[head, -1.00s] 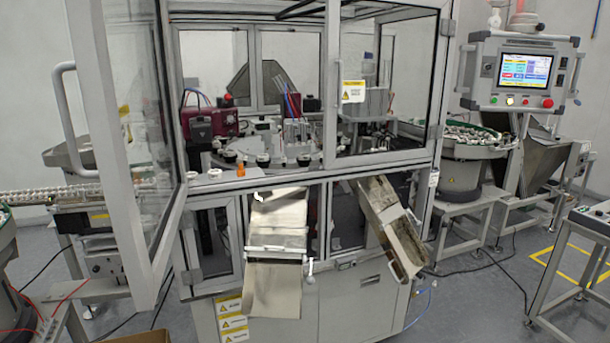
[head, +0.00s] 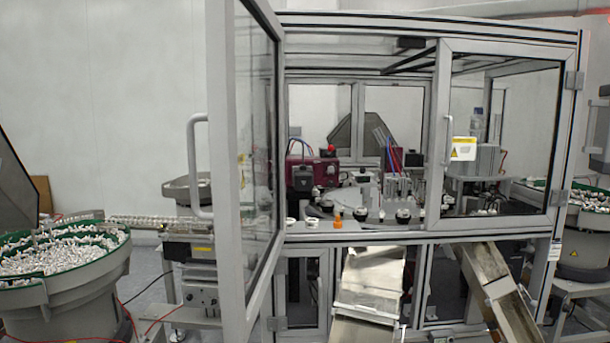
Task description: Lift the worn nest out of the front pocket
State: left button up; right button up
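The rotary dial (head: 375,206) sits inside the cap assembly machine, behind the opened left door. Several small dark nests with white tops stand around its rim. One nest (head: 403,215) is at the front of the rim, and another (head: 360,214) is to its left. They are too small to tell which one is worn. A small orange part (head: 337,222) and two white rings (head: 312,222) rest on the ledge in front of the dial. Neither of my grippers is in view.
The open glass door (head: 262,150) swings out toward me on the left. The right door (head: 500,140) is shut. Two chutes, one wide (head: 372,280) and one slanted (head: 485,265), come out below the ledge. A feeder bowl (head: 65,255) full of white parts stands at left.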

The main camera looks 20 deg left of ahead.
aim_at(403, 214)
jog(key=i+j, duration=0.25)
jog(key=j, duration=0.2)
jog(key=i+j+u, duration=0.1)
jog(key=i+j, duration=0.2)
jog(key=j, duration=0.15)
jog(key=i+j+u, duration=0.1)
jog(key=i+j, duration=0.2)
jog(key=j, duration=0.15)
jog(key=z, duration=0.7)
jog(key=i+l+u, duration=0.2)
jog(key=u, duration=0.2)
jog(key=i+l+u, duration=0.1)
jog(key=l+u, duration=0.3)
jog(key=i+l+u, duration=0.1)
jog(key=l+u, duration=0.3)
